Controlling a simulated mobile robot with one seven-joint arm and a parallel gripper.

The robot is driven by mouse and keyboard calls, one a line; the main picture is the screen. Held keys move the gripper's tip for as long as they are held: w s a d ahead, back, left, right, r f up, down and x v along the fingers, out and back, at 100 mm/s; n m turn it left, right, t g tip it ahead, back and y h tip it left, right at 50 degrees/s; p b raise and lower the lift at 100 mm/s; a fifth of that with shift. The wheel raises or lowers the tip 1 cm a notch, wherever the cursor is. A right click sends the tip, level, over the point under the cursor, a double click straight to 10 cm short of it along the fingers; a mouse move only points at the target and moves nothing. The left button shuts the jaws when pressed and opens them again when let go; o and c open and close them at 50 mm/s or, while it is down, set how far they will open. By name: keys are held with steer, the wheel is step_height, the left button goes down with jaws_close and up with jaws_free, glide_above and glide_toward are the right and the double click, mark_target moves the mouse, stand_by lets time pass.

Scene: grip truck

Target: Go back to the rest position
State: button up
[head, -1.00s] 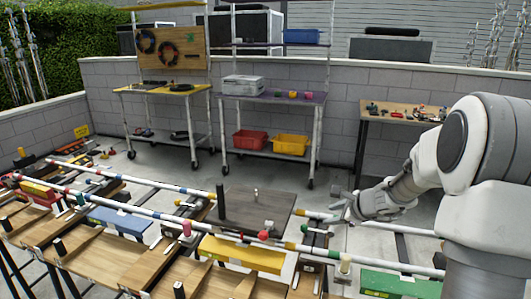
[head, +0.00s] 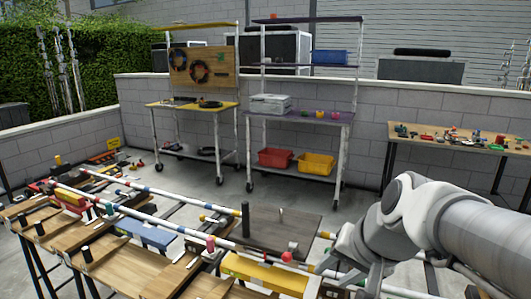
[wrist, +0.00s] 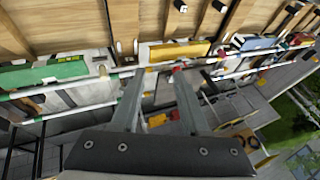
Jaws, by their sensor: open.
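My gripper (wrist: 160,103) is open and empty in the wrist view, its two fingers apart above the long workbench with the rails. In the head view my gripper (head: 340,268) is at the lower right, by the right part of the bench, partly hidden by my own wrist. The white rails (head: 165,193) with coloured bands run along the wooden bench (head: 165,282).
A dark board (head: 275,230) lies behind the rails. Two wheeled carts stand at the wall, one with a red bin (head: 276,158) and a yellow bin (head: 316,164). A wooden table (head: 455,139) with small items stands at the right. Open floor lies between bench and carts.

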steer(key=s+d+n+h, duration=0.2)
steer(key=s+n, duration=0.3)
steer(key=s, duration=0.4)
step_height(320, 180, up, 13)
steer(key=p, duration=1.3)
steer(key=shift+s, duration=0.3)
